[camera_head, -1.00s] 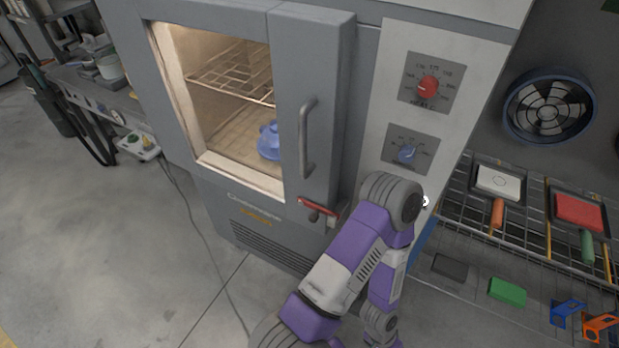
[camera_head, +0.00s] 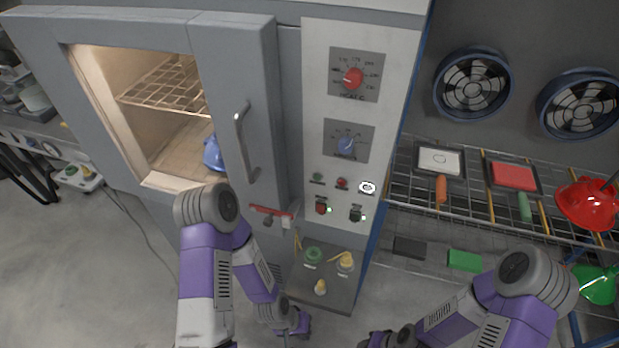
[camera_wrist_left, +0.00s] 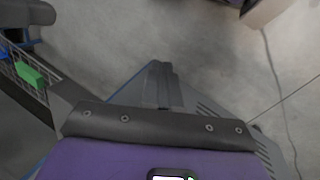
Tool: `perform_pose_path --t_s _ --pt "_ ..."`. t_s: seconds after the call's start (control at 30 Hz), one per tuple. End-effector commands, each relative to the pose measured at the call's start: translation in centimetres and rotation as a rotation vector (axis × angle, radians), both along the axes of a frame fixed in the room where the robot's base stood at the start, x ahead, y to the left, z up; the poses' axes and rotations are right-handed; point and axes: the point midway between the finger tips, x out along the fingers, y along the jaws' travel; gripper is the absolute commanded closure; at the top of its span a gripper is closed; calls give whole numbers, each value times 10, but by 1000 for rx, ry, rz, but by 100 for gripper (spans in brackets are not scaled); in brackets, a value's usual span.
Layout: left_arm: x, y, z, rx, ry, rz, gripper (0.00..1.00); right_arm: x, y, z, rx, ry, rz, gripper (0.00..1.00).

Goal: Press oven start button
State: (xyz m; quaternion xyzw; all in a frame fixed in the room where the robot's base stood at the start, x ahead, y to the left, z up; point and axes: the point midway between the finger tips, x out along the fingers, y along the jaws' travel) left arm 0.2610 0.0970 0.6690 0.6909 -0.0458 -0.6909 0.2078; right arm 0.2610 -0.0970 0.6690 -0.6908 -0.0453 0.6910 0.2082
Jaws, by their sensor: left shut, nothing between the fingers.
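The grey oven (camera_head: 160,35) stands with a lit chamber behind its door window. Its white control panel (camera_head: 318,120) has a red dial (camera_head: 352,77) and a blue dial (camera_head: 346,144). Below them are a small green button (camera_head: 318,178), a red button (camera_head: 342,183) and a white-ringed one (camera_head: 367,187). Their labels are too small to read, so I cannot tell which is start. My left gripper (camera_head: 303,324) hangs low in front of the oven, below the buttons and apart from them. The left wrist view shows its fingers (camera_wrist_left: 158,85) shut and empty, pointing towards the floor.
The oven door has a vertical handle (camera_head: 243,140) and a red latch (camera_head: 268,211). A ledge (camera_head: 335,296) with green and yellow knobs juts out below the panel. A wire rack (camera_head: 470,203) with tools stands at the right, with red (camera_head: 588,205) and green (camera_head: 597,284) hoods.

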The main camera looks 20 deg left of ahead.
Motion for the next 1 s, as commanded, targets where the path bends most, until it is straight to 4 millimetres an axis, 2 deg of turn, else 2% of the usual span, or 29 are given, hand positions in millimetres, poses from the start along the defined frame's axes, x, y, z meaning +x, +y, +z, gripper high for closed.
perform_pose_path --t_s 0.03,0.1,0.17,0.27,0.47,0.63,0.7,0.8,0.9,1.0 --pt "0 0 0 0 0 0 100 0 0 0 0 0 0 51" --pt "4 1 4 -1 -12 -3 100 0 0 1 0 0 0 41" --pt "12 2 12 -6 -42 -10 100 0 0 4 0 0 0 41" --pt "37 5 39 -19 -133 -36 100 0 0 11 0 0 0 41" --pt "98 17 125 -34 -409 -144 100 0 0 27 0 0 1 41" --pt "138 30 218 1 -685 -286 100 0 0 36 0 0 1 41" --pt "146 35 255 29 -785 -351 100 0 0 40 0 0 1 41" --pt "152 41 298 75 -897 -432 100 0 0 44 0 0 1 41" --pt "153 45 327 116 -972 -493 100 0 0 46 0 0 1 41" --pt "152 48 344 144 -1014 -532 100 0 0 47 0 0 1 41"
